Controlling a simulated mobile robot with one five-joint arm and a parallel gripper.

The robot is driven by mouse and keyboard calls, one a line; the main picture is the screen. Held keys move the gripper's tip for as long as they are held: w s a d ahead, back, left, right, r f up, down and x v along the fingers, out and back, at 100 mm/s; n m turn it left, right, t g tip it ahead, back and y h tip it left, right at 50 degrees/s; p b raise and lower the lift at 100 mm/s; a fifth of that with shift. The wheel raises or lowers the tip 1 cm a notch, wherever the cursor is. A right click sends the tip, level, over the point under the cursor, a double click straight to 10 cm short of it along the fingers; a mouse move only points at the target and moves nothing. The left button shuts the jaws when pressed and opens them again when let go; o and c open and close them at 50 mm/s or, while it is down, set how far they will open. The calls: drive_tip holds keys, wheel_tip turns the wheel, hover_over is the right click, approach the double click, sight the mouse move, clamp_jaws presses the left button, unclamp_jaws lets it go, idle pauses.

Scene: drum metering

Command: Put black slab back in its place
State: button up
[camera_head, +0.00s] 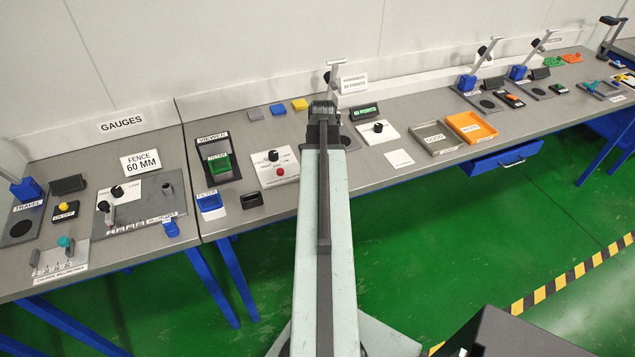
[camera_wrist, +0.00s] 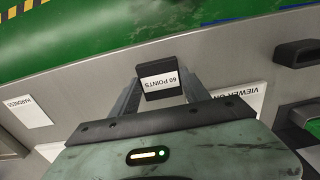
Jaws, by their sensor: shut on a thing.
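In the wrist view, a small black slab (camera_wrist: 152,91) with a white label reading "60 POINTS" sits between the two fingers of my gripper (camera_wrist: 160,83). The gripper is shut on it. The grey bench top shows around and beyond the slab; I cannot tell how high the slab is above it. In the head view, my arm hides the gripper and the slab. A white "HARDNESS 60 POINTS" sign (camera_head: 354,84) stands at the back of the bench, with a black display with green text (camera_head: 364,112) in front of it. I cannot tell which spot is the slab's place.
A white panel with a black knob and red button (camera_head: 274,167) lies left of my arm, near a black holder (camera_head: 252,200). To the right are a white knob panel (camera_head: 377,132), a white card (camera_head: 399,158), a grey tray (camera_head: 420,134) and an orange tray (camera_head: 486,134).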

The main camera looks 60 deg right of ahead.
wheel_tip(320, 180, down, 2)
drive_tip(key=shift+f+b, duration=0.1)
drive_tip(key=shift+b, duration=0.35)
drive_tip(key=shift+w+a+r, duration=0.1)
drive_tip(key=shift+r, duration=0.1)
drive_tip(key=shift+f, duration=0.15)
drive_tip(key=o, duration=1.5)
wheel_tip(320, 180, up, 12)
drive_tip(key=p, duration=1.2)
drive_tip(key=shift+r, duration=0.2)
